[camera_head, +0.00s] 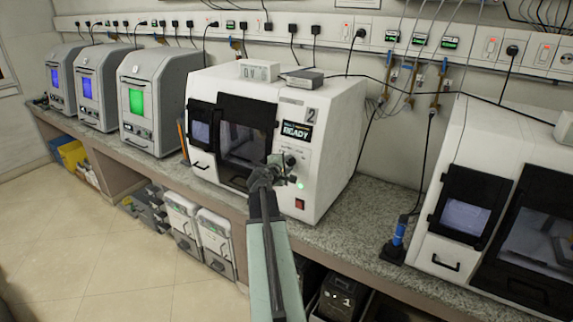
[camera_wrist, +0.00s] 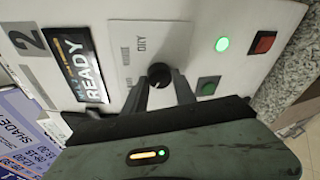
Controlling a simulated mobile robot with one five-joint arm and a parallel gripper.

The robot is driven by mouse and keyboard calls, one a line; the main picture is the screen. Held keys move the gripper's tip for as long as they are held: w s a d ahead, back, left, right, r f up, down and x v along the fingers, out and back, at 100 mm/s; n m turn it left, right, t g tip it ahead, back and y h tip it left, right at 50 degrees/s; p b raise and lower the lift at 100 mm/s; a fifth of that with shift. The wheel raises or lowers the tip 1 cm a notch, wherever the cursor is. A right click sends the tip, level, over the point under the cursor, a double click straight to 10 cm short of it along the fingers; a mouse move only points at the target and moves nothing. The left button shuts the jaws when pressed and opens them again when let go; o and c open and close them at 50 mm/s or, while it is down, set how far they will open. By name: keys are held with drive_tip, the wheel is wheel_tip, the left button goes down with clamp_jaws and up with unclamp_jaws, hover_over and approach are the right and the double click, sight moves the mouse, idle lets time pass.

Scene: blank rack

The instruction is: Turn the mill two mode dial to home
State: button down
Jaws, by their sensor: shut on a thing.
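Mill two (camera_head: 335,135) is the white machine with a "2" and a "READY" display (camera_head: 297,131) on its front. The display also shows in the wrist view (camera_wrist: 80,65), turned sideways. The mode dial (camera_wrist: 159,73) is a round black knob on a light panel. My gripper (camera_wrist: 163,84) is at the knob with one finger on each side, shut on it. In the head view my gripper (camera_head: 276,172) reaches the front panel and covers part of the dial area. Which mode the dial points to is too small to tell.
A lit green light (camera_wrist: 222,44), a green button (camera_wrist: 208,86) and a red switch (camera_wrist: 262,42) sit close to the dial. Another white mill (camera_head: 500,190) stands to the right. Grey machines (camera_head: 152,95) with lit windows stand to the left on the counter.

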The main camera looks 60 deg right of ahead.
drive_tip(key=shift+s, duration=0.1)
idle(0.3)
drive_tip(key=c, duration=1)
unclamp_jaws()
drive_tip(key=shift+d, duration=0.1)
drive_tip(key=p+v, duration=0.2)
drive_tip(key=v, duration=0.6)
